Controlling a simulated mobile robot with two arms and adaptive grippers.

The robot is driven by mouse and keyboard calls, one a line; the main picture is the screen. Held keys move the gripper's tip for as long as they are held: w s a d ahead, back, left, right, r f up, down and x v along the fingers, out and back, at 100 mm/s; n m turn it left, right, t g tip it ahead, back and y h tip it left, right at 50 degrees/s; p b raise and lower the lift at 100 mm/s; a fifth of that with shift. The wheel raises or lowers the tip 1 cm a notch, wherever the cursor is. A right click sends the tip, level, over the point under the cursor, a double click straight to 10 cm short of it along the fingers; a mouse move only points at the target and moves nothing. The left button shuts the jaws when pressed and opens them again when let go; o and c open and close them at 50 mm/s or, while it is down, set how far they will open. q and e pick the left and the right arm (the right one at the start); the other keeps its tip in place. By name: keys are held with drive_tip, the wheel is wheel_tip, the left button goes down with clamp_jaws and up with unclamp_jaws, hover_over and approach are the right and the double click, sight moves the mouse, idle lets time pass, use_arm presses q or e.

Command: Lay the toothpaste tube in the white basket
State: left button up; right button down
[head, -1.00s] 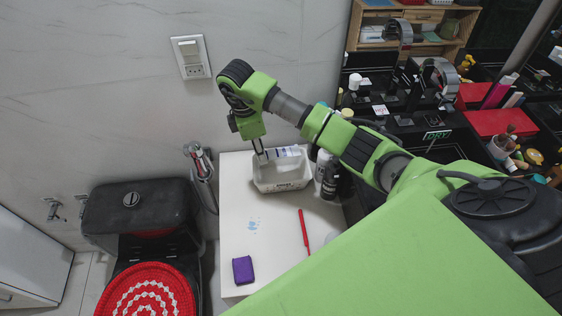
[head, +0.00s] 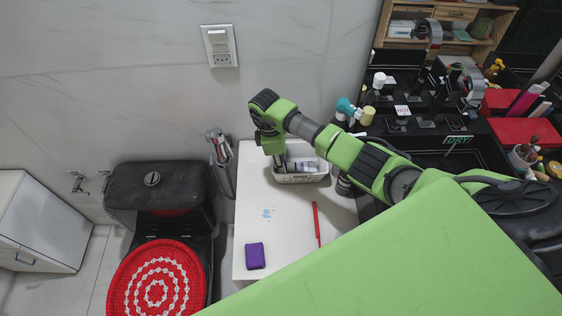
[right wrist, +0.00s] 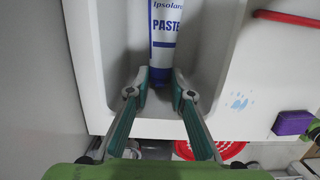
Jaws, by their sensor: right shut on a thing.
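The toothpaste tube (head: 308,166), white with a blue band and cap, shows within the rim of the white basket (head: 302,179) at the back of the white counter. In the right wrist view the tube (right wrist: 163,28) points its blue cap toward me, with basket wall (right wrist: 219,50) around it. My right gripper (head: 280,163) reaches down at the basket's left end; in its wrist view the fingers (right wrist: 160,84) are shut on the tube's cap end. Whether the tube touches the basket floor is hard to tell. My left gripper is not in view.
A red toothbrush-like stick (head: 316,224) and a purple block (head: 255,256) lie on the counter (head: 285,235). Bottles stand right of the basket, partly behind my arm. A black toilet (head: 160,195) is to the left. The counter's middle is mostly clear.

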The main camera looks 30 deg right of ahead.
drive_tip(key=c, duration=1.8)
unclamp_jaws()
drive_tip(key=shift+f, duration=0.1)
drive_tip(key=shift+r, duration=0.35)
drive_tip(key=shift+w+a+r+b, duration=0.2)
drive_tip(key=shift+r+b, duration=0.25)
drive_tip(key=shift+r, duration=1.5)
drive_tip(key=shift+w+a+r+b, duration=0.1)
drive_tip(key=shift+a+r+b, duration=0.35)
drive_tip(key=shift+r, duration=1.45)
drive_tip(key=shift+w+a+r+b, duration=0.15)
drive_tip(key=shift+r+b, duration=0.35)
drive_tip(key=shift+r, duration=1.45)
